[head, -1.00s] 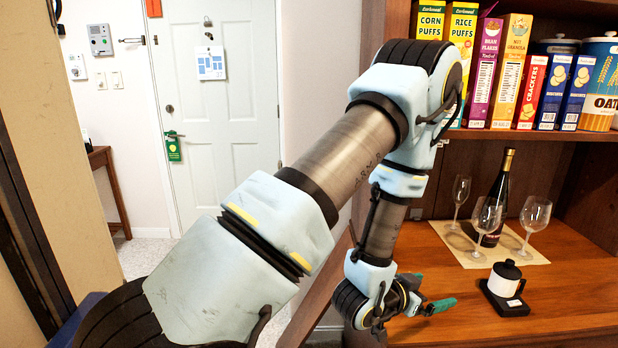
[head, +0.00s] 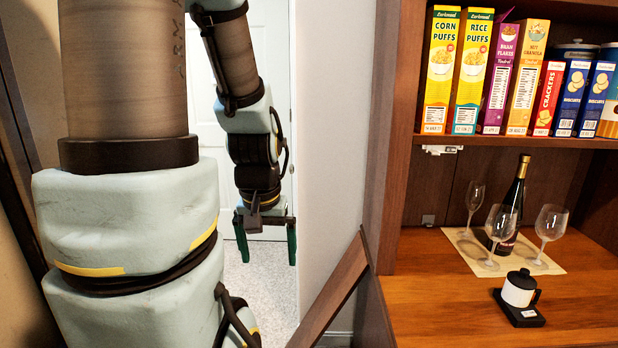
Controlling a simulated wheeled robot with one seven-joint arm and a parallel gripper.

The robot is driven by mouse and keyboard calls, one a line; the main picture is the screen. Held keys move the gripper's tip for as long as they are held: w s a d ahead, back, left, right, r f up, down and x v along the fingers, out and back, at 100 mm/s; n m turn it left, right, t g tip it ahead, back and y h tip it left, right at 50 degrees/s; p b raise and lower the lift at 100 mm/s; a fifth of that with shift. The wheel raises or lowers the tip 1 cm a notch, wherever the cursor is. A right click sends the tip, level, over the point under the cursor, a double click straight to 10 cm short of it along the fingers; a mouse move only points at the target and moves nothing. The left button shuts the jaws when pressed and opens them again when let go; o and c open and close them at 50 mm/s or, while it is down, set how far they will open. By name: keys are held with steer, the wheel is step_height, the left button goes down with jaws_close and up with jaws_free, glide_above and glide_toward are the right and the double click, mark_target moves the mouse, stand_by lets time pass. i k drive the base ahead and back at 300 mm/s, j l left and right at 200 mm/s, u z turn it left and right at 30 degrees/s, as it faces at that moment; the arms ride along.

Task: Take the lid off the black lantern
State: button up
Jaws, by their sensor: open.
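The likely black lantern (head: 520,287) stands upright on the hutch counter at the lower right. It shows as a small white body with a black lid (head: 522,279) on top and a black handle at its right. It rests on a flat black base with a small white label. The lid sits on the body. My gripper (head: 267,242) hangs left of the hutch, in front of the door, with its two green fingers pointing down and spread apart. It is open, empty and well away from the lantern.
Three wine glasses (head: 550,226) and a dark bottle (head: 508,210) stand on a cream mat (head: 546,264) behind the lantern. Cereal boxes (head: 440,70) line the shelf above. The hutch's side panel (head: 392,130) stands between my gripper and the counter. The counter left of the lantern is clear.

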mark_target(519, 287)
steer(key=k+l+u, duration=0.1)
steer(key=l, duration=0.35)
steer(key=l+u, duration=0.15)
steer(key=l, duration=0.25)
steer(key=k+l+u, duration=0.1)
steer(key=l, duration=0.3)
steer(key=k+l+u, duration=0.15)
steer(key=l, duration=0.25)
steer(key=k+l+u, duration=0.1)
steer(key=l, duration=0.3)
steer(key=k+l+u, duration=0.1)
steer(key=k+l, duration=0.2)
steer(key=l, duration=0.05)
